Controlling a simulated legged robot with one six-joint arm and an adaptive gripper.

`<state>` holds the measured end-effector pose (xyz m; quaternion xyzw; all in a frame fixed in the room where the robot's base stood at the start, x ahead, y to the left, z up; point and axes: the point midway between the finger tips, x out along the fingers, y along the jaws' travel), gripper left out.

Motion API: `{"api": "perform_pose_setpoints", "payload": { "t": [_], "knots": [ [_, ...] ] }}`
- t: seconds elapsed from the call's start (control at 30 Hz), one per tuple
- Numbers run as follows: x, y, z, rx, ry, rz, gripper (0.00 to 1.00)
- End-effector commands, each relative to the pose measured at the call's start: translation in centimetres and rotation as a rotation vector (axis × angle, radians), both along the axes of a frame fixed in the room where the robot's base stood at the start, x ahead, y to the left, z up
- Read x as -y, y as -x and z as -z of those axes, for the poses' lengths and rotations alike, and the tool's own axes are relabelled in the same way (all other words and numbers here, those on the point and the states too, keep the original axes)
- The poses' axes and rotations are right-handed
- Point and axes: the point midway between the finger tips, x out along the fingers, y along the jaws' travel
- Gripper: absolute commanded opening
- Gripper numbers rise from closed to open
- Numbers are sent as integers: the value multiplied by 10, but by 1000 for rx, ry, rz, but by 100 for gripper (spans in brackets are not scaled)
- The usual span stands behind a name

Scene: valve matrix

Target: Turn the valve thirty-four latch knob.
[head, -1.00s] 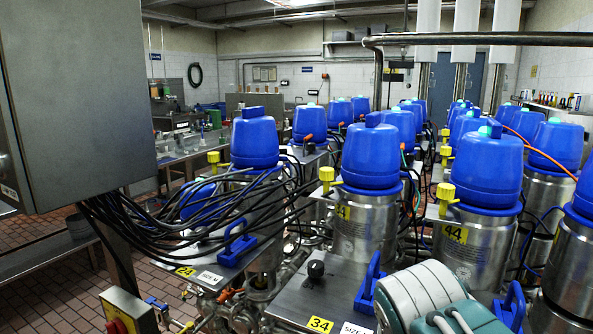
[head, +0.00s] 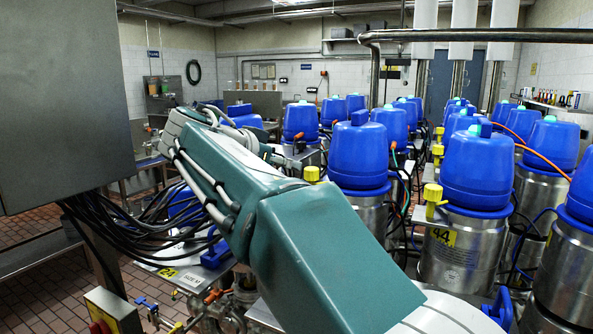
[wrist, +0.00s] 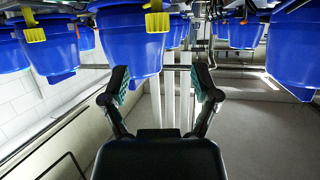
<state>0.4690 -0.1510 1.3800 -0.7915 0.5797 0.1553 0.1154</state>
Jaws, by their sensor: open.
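In the head view my teal arm now covers the steel plate and the label marked 34, so the black knob on that plate is hidden. The blue-capped valve (head: 360,152) behind that plate shows above my arm, with a yellow knob (head: 312,174) at its left; its number label is hidden. My gripper (wrist: 162,84) shows in the wrist view, its two fingers spread with nothing between them. That view looks upside down, with blue valve caps (wrist: 130,40) and yellow knobs (wrist: 157,24) along the top. I cannot tell which of these belongs to valve 34.
A grey cabinet (head: 62,100) stands at the left with black cables (head: 125,225) hanging below it. A plate marked 24 (head: 168,273) is left of my arm. A valve marked 44 (head: 458,262) stands at the right. A steel pipe (head: 480,35) crosses the upper right.

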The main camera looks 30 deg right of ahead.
Motion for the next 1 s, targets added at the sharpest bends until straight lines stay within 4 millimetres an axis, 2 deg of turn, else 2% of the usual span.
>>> {"api": "perform_pose_setpoints", "payload": {
  "t": [0.3,0.5,0.67,0.9,0.93,0.97,1.0],
  "knots": [
    [52,-16,23,-5,-1,3,79],
    [77,-24,34,-5,-2,0,79],
    [86,-27,38,-4,-2,-2,79],
    [86,-27,38,-4,-2,-2,79],
    [86,-27,38,-4,-2,-2,70],
    [86,-27,38,-4,-2,-2,57],
    [86,-27,38,-4,-2,-2,39]
  ]
}}
